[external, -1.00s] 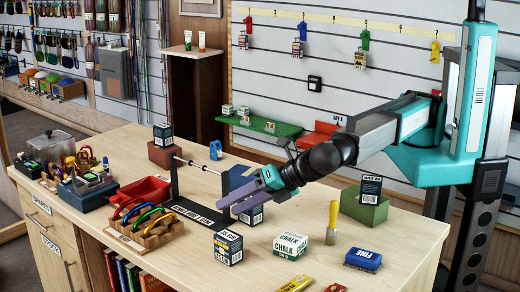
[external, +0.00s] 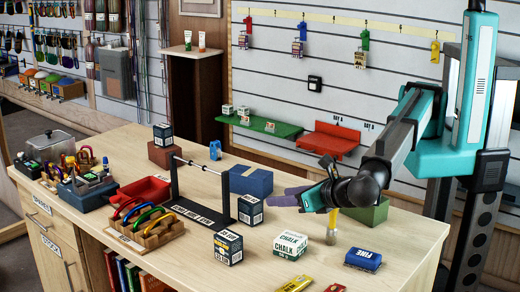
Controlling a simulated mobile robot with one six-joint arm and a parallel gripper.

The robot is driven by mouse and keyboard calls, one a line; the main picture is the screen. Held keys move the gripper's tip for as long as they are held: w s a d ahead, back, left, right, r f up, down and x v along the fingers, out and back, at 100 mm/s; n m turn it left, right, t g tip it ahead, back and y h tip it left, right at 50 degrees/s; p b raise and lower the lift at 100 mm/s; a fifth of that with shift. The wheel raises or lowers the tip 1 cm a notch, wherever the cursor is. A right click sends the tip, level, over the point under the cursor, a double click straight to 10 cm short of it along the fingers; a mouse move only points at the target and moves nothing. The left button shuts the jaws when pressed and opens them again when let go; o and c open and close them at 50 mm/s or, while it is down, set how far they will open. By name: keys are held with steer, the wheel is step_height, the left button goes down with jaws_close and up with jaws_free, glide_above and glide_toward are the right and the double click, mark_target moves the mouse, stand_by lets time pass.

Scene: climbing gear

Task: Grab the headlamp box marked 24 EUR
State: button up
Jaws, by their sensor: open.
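Several small dark boxes with white print are on the bench, and their price print is too small for me to read surely. One dark box (external: 228,248) stands in front of the bar stand. Another dark box (external: 250,210) stands beside the stand's right post. A third dark box (external: 162,134) sits on a brown block at the back left. The dark box on the green block is now hidden behind my arm. My gripper (external: 294,196) is open and empty, pointing left above the bench, right of the box by the post.
The bar stand (external: 201,218) and a blue box (external: 250,181) are left of my gripper. A white chalk box (external: 290,245), a brush (external: 332,228) and a blue box marked FINE (external: 363,260) stand near the front right. The green block (external: 368,213) is under my arm.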

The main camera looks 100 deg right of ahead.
mark_target(252, 200)
steer(key=shift+w, duration=0.1)
steer(key=p+x, duration=0.2)
steer(key=x, duration=0.5)
steer(key=shift+d, duration=0.1)
steer(key=shift+w+d+f+p, duration=0.3)
steer(key=shift+w+d+f, duration=0.05)
steer(key=shift+w+d, duration=0.1)
steer(key=shift+d, duration=0.1)
steer(key=shift+f+p+x, duration=0.15)
steer(key=shift+p+x, duration=0.65)
steer(key=shift+x, duration=0.45)
steer(key=shift+f+p+x, duration=0.1)
steer(key=shift+p+x, duration=0.7)
steer(key=shift+x, duration=0.5)
steer(key=c, duration=0.9)
steer(key=shift+r, duration=0.15)
step_height(252, 200, up, 18)
steer(key=b, duration=0.6)
